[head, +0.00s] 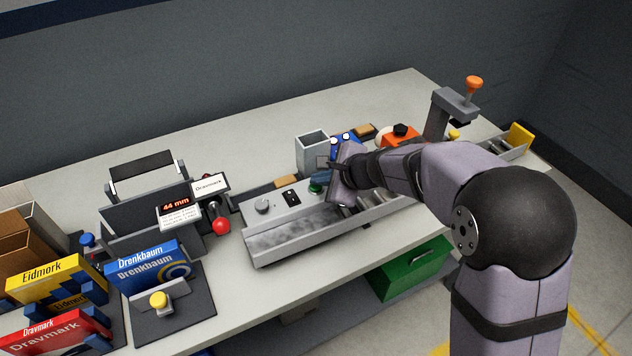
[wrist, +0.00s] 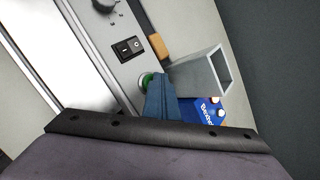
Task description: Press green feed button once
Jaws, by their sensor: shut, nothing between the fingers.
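The green feed button (head: 315,188) sits on the grey machine's control panel, right of a black rocker switch (head: 291,197) and a dial (head: 262,206). In the wrist view the green button (wrist: 147,80) shows partly, with the blue fingers of my gripper (wrist: 158,84) over its right side. My gripper (head: 319,178) is shut and empty, its tips at or just above the button. I cannot tell whether they touch it. The rocker switch also shows in the wrist view (wrist: 128,48).
A grey open-topped box (head: 312,152) stands just behind the button, close to my fingers. A red-knobbed lever (head: 221,225) stands left of the machine. An orange-and-black item (head: 400,136) lies to the right. The back left of the bench is clear.

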